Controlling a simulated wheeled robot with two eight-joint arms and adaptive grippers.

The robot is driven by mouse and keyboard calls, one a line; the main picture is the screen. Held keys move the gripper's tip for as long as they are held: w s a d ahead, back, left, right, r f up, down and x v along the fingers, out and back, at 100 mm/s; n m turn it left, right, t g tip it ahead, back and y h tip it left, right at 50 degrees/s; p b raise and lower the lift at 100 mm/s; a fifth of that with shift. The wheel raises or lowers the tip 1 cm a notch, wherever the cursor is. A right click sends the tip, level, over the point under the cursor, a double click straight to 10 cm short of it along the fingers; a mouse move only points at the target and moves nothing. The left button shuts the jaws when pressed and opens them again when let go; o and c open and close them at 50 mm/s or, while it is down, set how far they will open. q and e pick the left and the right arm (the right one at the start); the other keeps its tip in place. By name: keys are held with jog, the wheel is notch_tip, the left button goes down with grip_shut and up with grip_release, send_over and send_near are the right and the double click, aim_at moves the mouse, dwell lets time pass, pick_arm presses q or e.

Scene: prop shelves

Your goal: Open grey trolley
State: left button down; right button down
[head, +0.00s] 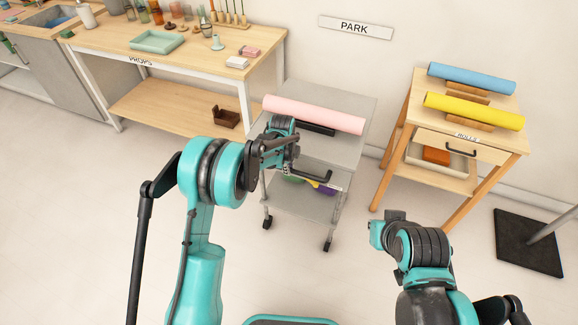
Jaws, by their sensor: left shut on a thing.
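The grey trolley (349,108) stands in the middle, against the wall. A pink roll (314,114) lies across its top on a dark holder. A black bar handle (318,178) is at the trolley's front. My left gripper (284,158) is at the left end of this handle and shut on it; its fingertips are partly hidden by its own links. How far the trolley's drawer is out cannot be told. My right gripper (392,217) is low, right of the trolley and apart from it; its fingers cannot be made out.
A wooden props table (190,53) stands on the left. A wooden stand (478,146) with blue (472,78) and yellow (474,110) rolls is on the right. Green and purple items (327,189) show below the handle. A black base plate (525,243) lies far right. Floor in front is clear.

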pick_arm(q)
jog(key=c, duration=1.4)
grip_release()
jog(key=shift+c, duration=0.2)
jog(key=shift+r, duration=0.1)
notch_tip(320, 180, up, 12)
jog(key=s, duration=0.2)
jog(key=shift+a+f, duration=0.2)
jog(key=shift+a, duration=0.15)
jog(key=shift+s, duration=0.1)
